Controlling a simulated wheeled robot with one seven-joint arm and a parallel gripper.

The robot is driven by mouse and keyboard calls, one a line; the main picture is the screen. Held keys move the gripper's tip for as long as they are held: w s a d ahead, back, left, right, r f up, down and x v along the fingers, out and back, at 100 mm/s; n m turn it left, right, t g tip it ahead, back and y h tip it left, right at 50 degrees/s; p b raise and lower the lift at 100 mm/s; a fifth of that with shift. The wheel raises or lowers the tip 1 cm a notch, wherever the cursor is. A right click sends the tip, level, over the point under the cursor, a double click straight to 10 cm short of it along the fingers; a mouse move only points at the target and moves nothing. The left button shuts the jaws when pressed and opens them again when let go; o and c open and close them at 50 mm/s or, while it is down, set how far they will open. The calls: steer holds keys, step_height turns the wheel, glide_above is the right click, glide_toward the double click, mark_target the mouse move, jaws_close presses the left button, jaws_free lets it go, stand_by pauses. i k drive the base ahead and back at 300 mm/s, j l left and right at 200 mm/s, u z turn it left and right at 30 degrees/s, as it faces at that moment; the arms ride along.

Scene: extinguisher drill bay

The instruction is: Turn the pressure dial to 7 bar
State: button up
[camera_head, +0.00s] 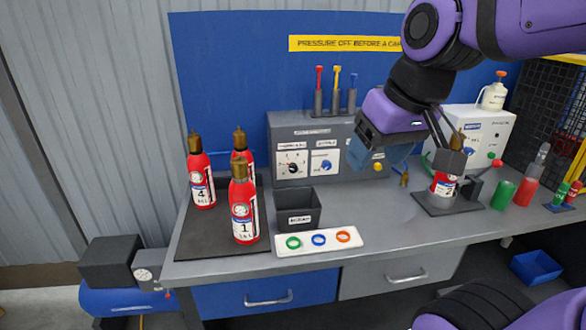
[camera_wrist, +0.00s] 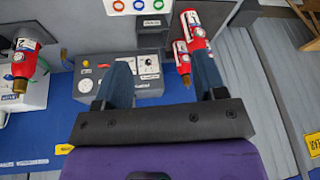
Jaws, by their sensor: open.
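The grey control panel (camera_head: 309,132) stands at the back of the bench. Its front has a dial with a black knob (camera_head: 291,170) on a white scale plate, and a blue dial (camera_head: 325,166) to its right. Their labels and settings are too small to read. In the wrist view the panel shows upside down, with the black-knob dial (camera_wrist: 149,69) between my fingers. The left finger partly hides the panel there. My gripper (camera_head: 377,157) is open and empty, in front of the panel's right part and right of both dials. It also shows in the wrist view (camera_wrist: 163,78).
Several red extinguishers (camera_head: 244,215) stand on the left mat, and one sits in a holder (camera_head: 447,205) at right. A dark bin (camera_head: 298,210) stands before the panel, with a white ring tray (camera_head: 318,242) in front. A white box (camera_head: 480,135) stands back right.

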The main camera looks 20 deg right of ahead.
mark_target(293, 167)
steer(key=i+j+z, duration=0.15)
steer(key=j, duration=0.25)
steer(key=i+j+z, duration=0.15)
steer(key=j, duration=0.3)
steer(key=i+j+z, duration=0.1)
steer(key=j, duration=0.35)
steer(key=i+j+z, duration=0.15)
steer(key=j, duration=0.3)
